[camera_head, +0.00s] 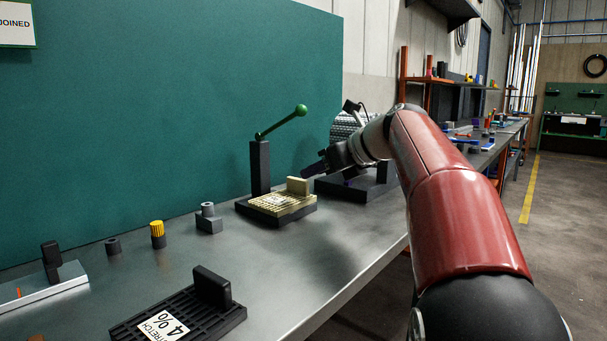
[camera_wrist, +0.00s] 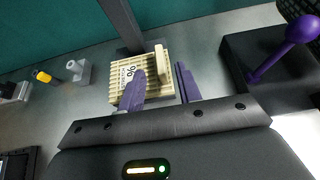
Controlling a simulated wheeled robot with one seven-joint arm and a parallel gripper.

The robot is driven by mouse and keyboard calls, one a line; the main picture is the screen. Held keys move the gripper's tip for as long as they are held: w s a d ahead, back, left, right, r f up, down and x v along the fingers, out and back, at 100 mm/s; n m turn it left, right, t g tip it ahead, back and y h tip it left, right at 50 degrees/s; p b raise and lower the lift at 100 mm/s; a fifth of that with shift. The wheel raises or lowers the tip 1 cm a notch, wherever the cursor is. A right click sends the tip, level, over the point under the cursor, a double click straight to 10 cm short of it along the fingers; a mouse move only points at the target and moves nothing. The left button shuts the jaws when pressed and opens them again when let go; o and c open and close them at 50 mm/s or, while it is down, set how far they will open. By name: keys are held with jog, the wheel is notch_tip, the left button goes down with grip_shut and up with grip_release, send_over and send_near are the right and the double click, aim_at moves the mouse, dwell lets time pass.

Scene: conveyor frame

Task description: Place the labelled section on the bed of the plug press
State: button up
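A cream ribbed section (camera_head: 283,203) with a white label and an upright cream grip block lies flat on the dark base of a press with a green-knobbed lever (camera_head: 300,111). It also shows in the wrist view (camera_wrist: 117,88), its label partly readable. My gripper (camera_wrist: 161,70) is open and empty, with its purple fingers apart. The grip block (camera_wrist: 161,58) stands just beyond the fingertips, roughly in line with the gap. In the head view my gripper (camera_head: 312,171) is just right of and above the block.
A black ribbed plate (camera_head: 178,316) labelled "STRETCH 4%" lies at the bench's front. A dark base (camera_head: 345,188) stands to the right; the wrist view shows a purple ball lever (camera_wrist: 300,30) there. Small grey and yellow parts (camera_head: 157,234) stand on the left. A green panel (camera_head: 180,100) closes the back.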

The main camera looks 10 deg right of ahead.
jog(key=v, duration=0.5)
jog(key=shift+s+d+r+p, duration=0.1)
jog(key=shift+s+p, duration=0.05)
jog(key=shift+p, duration=0.2)
